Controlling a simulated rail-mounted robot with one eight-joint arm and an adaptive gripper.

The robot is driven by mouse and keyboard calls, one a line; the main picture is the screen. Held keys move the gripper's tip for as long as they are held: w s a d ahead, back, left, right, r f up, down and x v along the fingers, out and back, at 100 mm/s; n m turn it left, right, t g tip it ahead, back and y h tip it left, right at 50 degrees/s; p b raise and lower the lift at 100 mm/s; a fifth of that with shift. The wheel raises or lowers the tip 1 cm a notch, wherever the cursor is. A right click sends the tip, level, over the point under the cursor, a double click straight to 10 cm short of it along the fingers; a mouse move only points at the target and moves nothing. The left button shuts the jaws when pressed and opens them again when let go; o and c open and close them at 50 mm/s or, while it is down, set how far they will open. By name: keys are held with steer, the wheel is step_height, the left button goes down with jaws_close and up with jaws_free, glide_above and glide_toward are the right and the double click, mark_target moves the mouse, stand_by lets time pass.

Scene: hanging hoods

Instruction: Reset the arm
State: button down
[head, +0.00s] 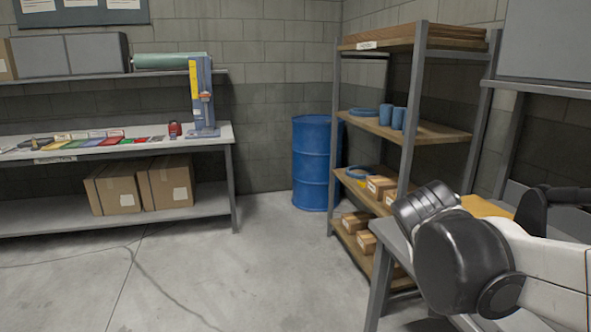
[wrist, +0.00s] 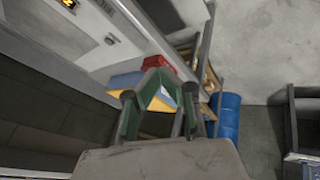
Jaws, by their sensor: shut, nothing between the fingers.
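My gripper (wrist: 158,76) shows in the wrist view with its dark green fingers drawn together at the tips. It is shut and empty, and touches nothing that I can make out. In the head view my arm, white with dark joints, is at the right edge, in front of the work surface and the shelf rack. My gripper's fingertips cannot be made out there.
Near my arm stands a shelf rack (head: 416,110) with boxes and blue items. A blue drum (head: 311,165) is in the corner. A workbench (head: 100,152) runs along the left. In the wrist view, red (wrist: 160,65) and blue (wrist: 122,82) objects lie beyond my fingers. The middle floor is free.

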steer(key=s+a+n+t+y+p, duration=0.1)
steer(key=s+a+y, duration=0.4)
steer(key=s, duration=0.6)
steer(key=shift+s+a+f+n+t+p, duration=0.35)
steer(key=shift+a+t+p, duration=0.35)
steer(key=shift+a, duration=0.65)
steer(key=shift+w+r, duration=0.1)
steer(key=shift+r, duration=0.05)
